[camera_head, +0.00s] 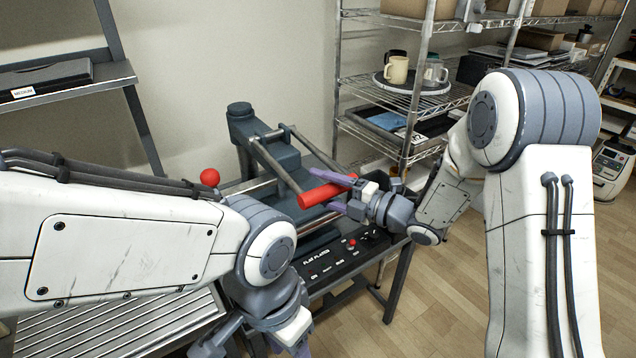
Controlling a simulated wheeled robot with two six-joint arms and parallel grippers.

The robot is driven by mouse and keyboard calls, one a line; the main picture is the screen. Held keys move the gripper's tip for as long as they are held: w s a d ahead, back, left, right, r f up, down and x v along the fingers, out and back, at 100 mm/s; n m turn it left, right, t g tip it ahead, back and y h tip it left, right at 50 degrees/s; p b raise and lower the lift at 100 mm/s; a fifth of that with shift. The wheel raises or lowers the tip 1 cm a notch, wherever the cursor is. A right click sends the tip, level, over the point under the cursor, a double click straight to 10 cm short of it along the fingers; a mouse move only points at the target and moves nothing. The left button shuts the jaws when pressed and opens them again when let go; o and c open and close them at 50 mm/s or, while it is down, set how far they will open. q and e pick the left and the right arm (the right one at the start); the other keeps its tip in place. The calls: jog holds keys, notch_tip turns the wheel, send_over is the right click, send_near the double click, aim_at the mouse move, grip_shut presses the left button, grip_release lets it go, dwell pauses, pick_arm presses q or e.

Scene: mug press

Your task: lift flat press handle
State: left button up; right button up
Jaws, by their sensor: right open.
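The flat press (248,128) is a dark blue-grey machine on a table in the middle of the camera_head view. Its handle is a metal frame ending in a red cylindrical grip (318,195) that slants up to the right. My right gripper (336,186) is open, with one purple finger above the red grip and the other below it. I cannot tell whether the fingers touch it. My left gripper (262,345) is low at the bottom edge, mostly cut off, and its fingers are not clearly visible. My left arm hides part of the press table.
A red ball knob (210,177) stands left of the press. A control panel (345,253) with a red button runs along the table front. A wire shelf (425,100) with a beige mug (397,70) and boxes stands behind. Wood floor is free at right.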

jog(key=shift+w+a, duration=0.3)
jog(key=shift+a, duration=0.15)
grip_shut()
dwell(1.2)
